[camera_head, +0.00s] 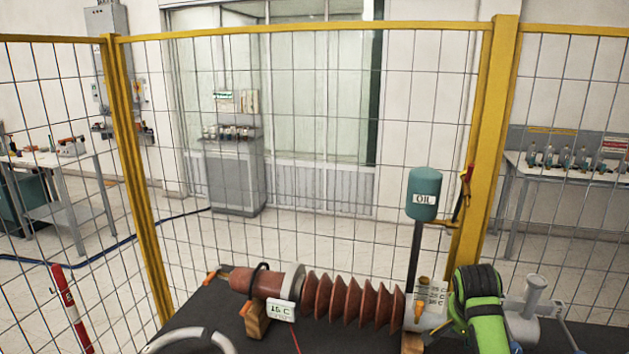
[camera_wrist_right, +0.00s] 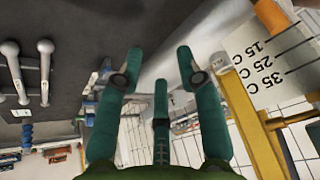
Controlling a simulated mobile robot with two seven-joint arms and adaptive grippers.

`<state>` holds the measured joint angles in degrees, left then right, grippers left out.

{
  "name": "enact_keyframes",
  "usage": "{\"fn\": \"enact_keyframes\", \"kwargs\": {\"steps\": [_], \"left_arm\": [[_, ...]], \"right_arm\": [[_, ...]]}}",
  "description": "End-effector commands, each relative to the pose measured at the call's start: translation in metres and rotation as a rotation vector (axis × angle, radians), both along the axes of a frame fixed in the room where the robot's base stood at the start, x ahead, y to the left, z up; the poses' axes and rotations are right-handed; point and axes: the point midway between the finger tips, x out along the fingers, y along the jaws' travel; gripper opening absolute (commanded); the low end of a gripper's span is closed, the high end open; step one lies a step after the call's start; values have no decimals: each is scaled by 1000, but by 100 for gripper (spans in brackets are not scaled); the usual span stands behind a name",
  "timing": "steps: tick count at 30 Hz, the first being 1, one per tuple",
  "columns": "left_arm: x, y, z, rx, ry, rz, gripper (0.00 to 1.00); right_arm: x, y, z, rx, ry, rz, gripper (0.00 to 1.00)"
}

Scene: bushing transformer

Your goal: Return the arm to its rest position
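My right arm (camera_head: 488,325), green and black, comes in at the lower right of the head view, beside the white end of the bushing. My right gripper (camera_wrist_right: 160,75) fills the middle of the right wrist view. Its teal fingers are spread apart with nothing between them. The brown ribbed bushing (camera_head: 352,301) lies on its side on the dark table. My left gripper is not seen.
A teal OIL tank (camera_head: 424,194) stands on a dark post behind the bushing. A yellow-framed mesh fence (camera_head: 490,130) encloses the place. A grey metal fitting (camera_head: 530,300) is right of my arm. A curved grey tube (camera_head: 195,335) lies at the lower left.

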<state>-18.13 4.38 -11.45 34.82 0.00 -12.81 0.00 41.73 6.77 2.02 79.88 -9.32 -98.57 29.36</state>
Motion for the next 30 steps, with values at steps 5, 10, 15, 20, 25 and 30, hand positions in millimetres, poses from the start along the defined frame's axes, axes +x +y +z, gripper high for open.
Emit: {"fn": "enact_keyframes", "kwargs": {"steps": [5, 10, 15, 20, 25, 30], "left_arm": [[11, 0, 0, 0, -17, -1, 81], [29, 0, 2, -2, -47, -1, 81], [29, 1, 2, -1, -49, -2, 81], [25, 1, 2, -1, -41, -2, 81], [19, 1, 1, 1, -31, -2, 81], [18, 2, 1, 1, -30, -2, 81]], "right_arm": [[-70, 23, -77, -55, 62, 187, 37], [-147, 51, -125, -77, 110, 374, 37], [-224, 79, -147, -74, 142, 546, 37], [-271, 97, -150, -60, 154, 647, 37], [-307, 111, -148, -44, 162, 721, 37], [-338, 122, -142, -26, 165, 784, 37]]}}
